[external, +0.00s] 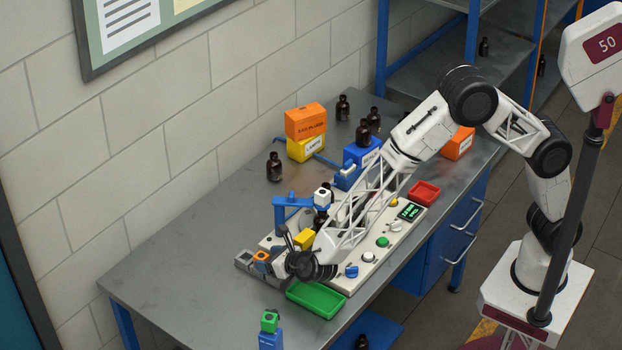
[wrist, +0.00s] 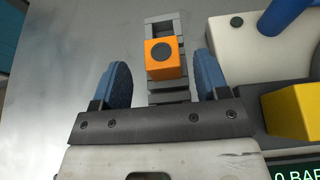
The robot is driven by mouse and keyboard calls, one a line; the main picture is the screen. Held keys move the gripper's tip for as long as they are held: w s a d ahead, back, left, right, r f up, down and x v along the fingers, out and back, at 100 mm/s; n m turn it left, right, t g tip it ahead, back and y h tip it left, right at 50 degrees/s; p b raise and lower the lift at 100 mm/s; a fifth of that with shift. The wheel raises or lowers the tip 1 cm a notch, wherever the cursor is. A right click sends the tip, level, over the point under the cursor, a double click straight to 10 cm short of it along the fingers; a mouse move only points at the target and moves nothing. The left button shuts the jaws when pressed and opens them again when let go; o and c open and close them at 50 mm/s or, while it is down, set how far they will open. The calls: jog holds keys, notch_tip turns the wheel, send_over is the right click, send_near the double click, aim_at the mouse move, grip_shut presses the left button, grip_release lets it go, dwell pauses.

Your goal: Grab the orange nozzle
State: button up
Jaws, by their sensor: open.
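The orange nozzle (wrist: 164,60) is a small orange block with a dark round spot on its top. It sits on a grey stepped holder (wrist: 165,27) in the wrist view. In the external view the orange nozzle (external: 261,256) is at the left end of the white panel, close to my gripper. My gripper (wrist: 165,75) is open and empty, with one blue fingertip to each side of the orange nozzle in the picture. I cannot tell how far above the nozzle the fingertips are. In the external view the wrist partly hides the fingers.
A yellow block (external: 305,239) and a blue fixture (external: 292,202) stand on the white panel (external: 352,283) beside the holder. A green tray (external: 316,299) lies in front, and a red tray (external: 424,193) lies farther right. Amber bottles (external: 274,167) stand behind. The table's left part is clear.

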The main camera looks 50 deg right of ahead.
aim_at(263, 255)
jog(key=shift+w, duration=0.1)
jog(key=shift+x, duration=2.45)
jog(key=shift+d, duration=0.1)
jog(key=shift+c, duration=0.5)
jog(key=c, duration=0.9)
jog(key=shift+r, duration=0.15)
jog(key=shift+r, duration=4.9)
